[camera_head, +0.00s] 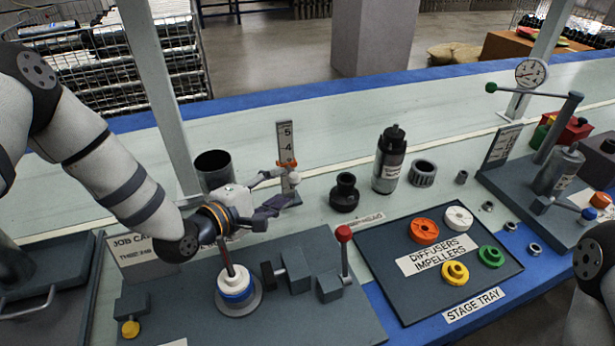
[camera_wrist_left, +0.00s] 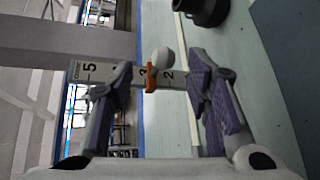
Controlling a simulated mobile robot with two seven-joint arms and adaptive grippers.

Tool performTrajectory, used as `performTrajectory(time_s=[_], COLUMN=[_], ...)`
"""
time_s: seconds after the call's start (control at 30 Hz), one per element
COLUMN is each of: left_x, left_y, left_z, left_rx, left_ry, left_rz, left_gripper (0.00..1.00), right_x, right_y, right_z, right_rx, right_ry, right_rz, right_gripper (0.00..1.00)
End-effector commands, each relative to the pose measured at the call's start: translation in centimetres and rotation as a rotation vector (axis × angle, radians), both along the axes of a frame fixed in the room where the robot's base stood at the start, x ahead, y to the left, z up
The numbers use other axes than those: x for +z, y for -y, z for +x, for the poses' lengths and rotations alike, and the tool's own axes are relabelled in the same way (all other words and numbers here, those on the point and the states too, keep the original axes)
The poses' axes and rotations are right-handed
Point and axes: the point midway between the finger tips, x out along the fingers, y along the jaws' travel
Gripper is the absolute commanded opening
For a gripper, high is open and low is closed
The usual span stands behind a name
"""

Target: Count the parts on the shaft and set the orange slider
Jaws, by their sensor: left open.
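The orange slider (camera_head: 287,164) sits on an upright scale post (camera_head: 284,140) with printed numbers. In the left wrist view the slider (camera_wrist_left: 151,78) is near the 3, with a white round knob (camera_wrist_left: 163,60) beside it. My left gripper (camera_head: 273,190) is open in front of the post. Its two fingers stand apart on either side of the slider in the wrist view, with no visible contact. The shaft (camera_head: 228,258) stands on the dark fixture and carries a stack of white and blue rings (camera_head: 237,287); its lower parts are hard to separate. My right gripper is out of view.
A red-knobbed lever (camera_head: 344,235) stands right of the shaft. A stage tray (camera_head: 385,262) holds orange, white, green and yellow rings. A dark cup (camera_head: 213,170), a black fitting (camera_head: 345,193) and a bottle (camera_head: 390,160) stand near the post. A gauge press (camera_head: 545,170) is at right.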

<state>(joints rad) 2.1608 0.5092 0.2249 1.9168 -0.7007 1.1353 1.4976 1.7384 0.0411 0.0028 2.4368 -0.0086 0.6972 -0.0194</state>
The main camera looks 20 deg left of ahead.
Motion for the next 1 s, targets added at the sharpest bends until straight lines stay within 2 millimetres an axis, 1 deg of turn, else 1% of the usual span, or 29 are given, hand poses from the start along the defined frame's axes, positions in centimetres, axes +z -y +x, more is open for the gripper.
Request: performTrajectory(time_s=[0.07,0.17,0.4,0.5,0.63,0.83,0.87,0.9,0.97,1.0], left_x=[-0.2,-0.6,-2.1,-2.5,-2.5,-2.3,-2.3,-2.3,-2.3,-2.3], left_y=[-0.5,-0.4,1.3,1.8,2.1,2.1,2.1,2.1,2.1,2.1], left_z=[-0.2,0.3,4.4,5.7,6.4,6.5,6.5,6.5,6.4,6.4], left_rx=[0.010,0.013,0.012,0.012,0.013,0.013,0.013,0.013,0.013,0.013], left_ry=[-0.017,-0.026,-0.028,-0.026,-0.026,-0.024,-0.024,-0.024,-0.024,-0.024], left_rz=[-0.009,-0.012,-0.011,-0.010,-0.011,-0.012,-0.012,-0.012,-0.012,-0.012], left_gripper=[0.45,0.45,0.45,0.45,0.45,0.45,0.38,0.29,0.15,0.06], right_x=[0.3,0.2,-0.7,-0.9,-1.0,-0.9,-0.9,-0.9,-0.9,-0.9], right_y=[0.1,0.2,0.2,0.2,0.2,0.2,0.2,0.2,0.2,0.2], right_z=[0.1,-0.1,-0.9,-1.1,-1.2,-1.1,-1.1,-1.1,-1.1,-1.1], right_rx=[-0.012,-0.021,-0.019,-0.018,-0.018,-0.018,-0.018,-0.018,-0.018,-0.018], right_ry=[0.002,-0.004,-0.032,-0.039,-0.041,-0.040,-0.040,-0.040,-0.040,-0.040], right_rz=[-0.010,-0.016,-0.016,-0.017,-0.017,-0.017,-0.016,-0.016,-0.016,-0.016], right_gripper=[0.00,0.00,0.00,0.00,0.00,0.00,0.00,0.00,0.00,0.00])
